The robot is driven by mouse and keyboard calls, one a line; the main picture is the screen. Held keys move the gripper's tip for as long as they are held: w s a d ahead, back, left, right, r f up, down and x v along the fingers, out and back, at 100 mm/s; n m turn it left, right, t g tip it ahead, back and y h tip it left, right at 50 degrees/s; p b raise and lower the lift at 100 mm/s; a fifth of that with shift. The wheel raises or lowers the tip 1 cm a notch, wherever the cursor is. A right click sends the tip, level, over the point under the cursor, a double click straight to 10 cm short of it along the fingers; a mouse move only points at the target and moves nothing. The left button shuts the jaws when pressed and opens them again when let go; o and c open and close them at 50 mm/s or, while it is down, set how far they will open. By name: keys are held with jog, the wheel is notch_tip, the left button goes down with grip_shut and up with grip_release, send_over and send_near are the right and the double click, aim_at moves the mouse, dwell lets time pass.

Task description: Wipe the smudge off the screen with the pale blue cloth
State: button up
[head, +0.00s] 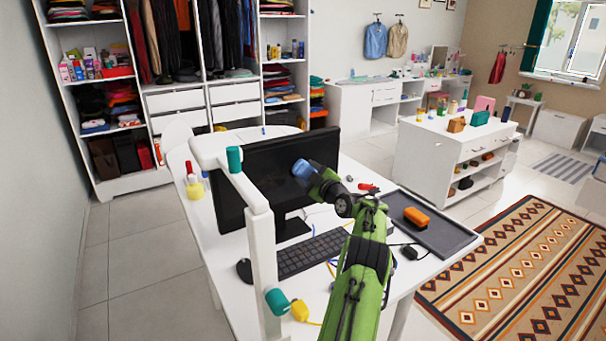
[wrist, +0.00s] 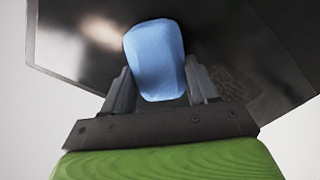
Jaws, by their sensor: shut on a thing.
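The screen (head: 268,172) is a black monitor standing on the white desk. It fills much of the wrist view (wrist: 75,40) as a dark surface. My gripper (head: 313,177) is at the front of the screen, right of its middle. In the wrist view my gripper (wrist: 160,88) is shut on the pale blue cloth (wrist: 155,58), a folded pad. The cloth also shows in the head view (head: 301,168). It is at or very near the screen face; I cannot tell if it touches. A faint greyish smudge (wrist: 229,82) shows on the screen just right of the gripper.
A keyboard (head: 312,252) lies in front of the screen. A dark tray (head: 447,238) with an orange block (head: 416,217) is at the right. A white stand (head: 262,250) with teal rollers rises at the left front. A mouse (head: 244,270) and a yellow bulb-shaped thing (head: 299,311) lie near it.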

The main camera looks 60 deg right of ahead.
aim_at(316, 171)
jog(key=p, duration=0.1)
jog(key=d+p, duration=0.1)
jog(key=shift+s+d+r+p, duration=0.2)
jog(key=shift+s+d+p, duration=0.05)
jog(key=shift+s+p, duration=0.15)
jog(key=shift+w, duration=0.1)
jog(key=shift+c, duration=0.4)
jog(key=shift+s+d+r+p, duration=0.1)
jog(key=shift+s+d+p, duration=0.3)
jog(key=shift+s+d+f, duration=0.1)
jog(key=shift+d+f, duration=0.15)
jog(key=shift+f+b, duration=0.2)
jog(key=shift+b, duration=0.6)
jog(key=w+a+b, duration=0.1)
jog(key=b, duration=0.4)
jog(key=shift+a+f+b, duration=0.1)
jog(key=shift+a+b, duration=0.05)
jog(key=shift+b, duration=0.2)
jog(key=shift+a+b, duration=0.15)
jog(key=shift+b, duration=0.3)
